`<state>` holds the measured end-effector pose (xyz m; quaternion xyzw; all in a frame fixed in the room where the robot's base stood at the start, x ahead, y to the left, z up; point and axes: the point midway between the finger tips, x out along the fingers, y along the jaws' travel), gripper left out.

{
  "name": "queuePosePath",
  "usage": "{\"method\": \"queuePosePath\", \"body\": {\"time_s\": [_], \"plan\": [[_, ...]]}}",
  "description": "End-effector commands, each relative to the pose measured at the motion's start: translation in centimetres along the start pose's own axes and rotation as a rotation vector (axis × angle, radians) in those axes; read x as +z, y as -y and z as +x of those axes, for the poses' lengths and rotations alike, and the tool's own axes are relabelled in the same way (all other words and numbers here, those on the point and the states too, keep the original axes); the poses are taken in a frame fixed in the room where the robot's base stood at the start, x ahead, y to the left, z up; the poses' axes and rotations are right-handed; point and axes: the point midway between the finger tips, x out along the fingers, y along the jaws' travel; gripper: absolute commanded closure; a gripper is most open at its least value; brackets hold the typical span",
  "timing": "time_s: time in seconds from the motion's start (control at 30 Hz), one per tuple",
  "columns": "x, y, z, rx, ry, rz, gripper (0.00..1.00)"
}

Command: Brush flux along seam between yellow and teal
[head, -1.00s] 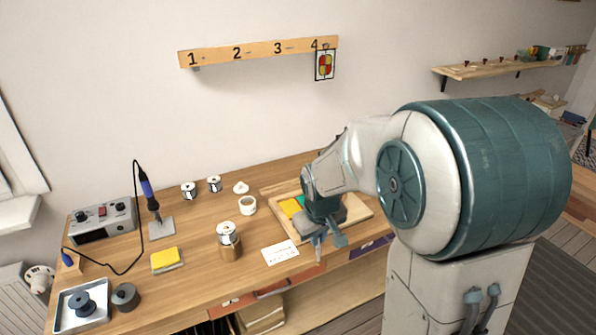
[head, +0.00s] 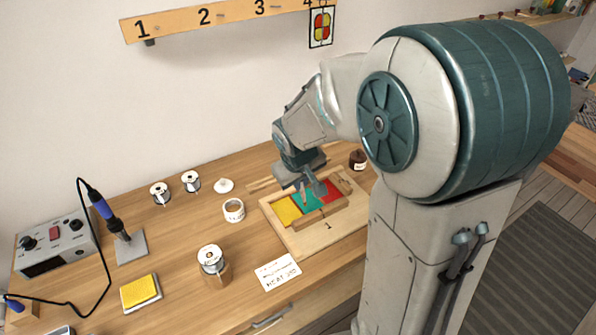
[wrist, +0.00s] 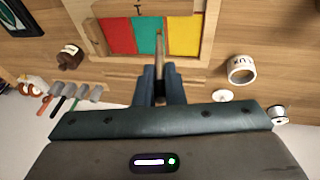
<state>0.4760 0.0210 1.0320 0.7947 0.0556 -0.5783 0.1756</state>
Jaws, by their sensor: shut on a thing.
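The yellow piece (head: 286,210) and the teal piece (head: 311,203) lie side by side in a wooden frame (head: 292,243), with a red piece (head: 331,190) beyond the teal. The wrist view also shows the yellow piece (wrist: 184,36) and teal piece (wrist: 146,40), their seam running between them. My gripper (wrist: 160,85) is shut on a thin brush (wrist: 160,48). The brush tip is over the teal piece close to the seam with yellow; I cannot tell whether it touches. The open flux pot (head: 233,210) stands left of the frame, its white lid (head: 224,185) behind it.
A dark brown jar (head: 357,159) stands behind the frame at the right. Solder spools (head: 160,193), a soldering iron in its stand (head: 130,246), a yellow sponge (head: 141,292) and a white card (head: 277,273) lie to the left. A wooden strip (head: 323,214) lies along the pieces' front edge.

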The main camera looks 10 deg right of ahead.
Motion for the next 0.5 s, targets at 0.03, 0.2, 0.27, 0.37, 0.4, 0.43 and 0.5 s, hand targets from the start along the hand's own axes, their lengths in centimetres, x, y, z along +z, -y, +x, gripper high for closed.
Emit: {"method": "queuePosePath", "body": {"time_s": [0.03, 0.2, 0.27, 0.37, 0.4, 0.43, 0.5], "plan": [[0.2, 0.1, 0.6, 0.000, 0.001, -0.001, 1.00], [0.7, 0.5, 2.2, -0.001, 0.002, 0.000, 1.00], [0.8, 0.6, 2.7, -0.001, 0.002, 0.000, 1.00], [1.1, 0.8, 3.7, -0.001, 0.002, 0.001, 1.00], [0.9, 0.8, 3.7, -0.001, 0.001, 0.002, 1.00], [0.4, 0.7, 3.6, 0.000, 0.001, 0.001, 1.00], [-0.3, 0.7, 3.8, 0.000, 0.001, 0.002, 1.00]]}}
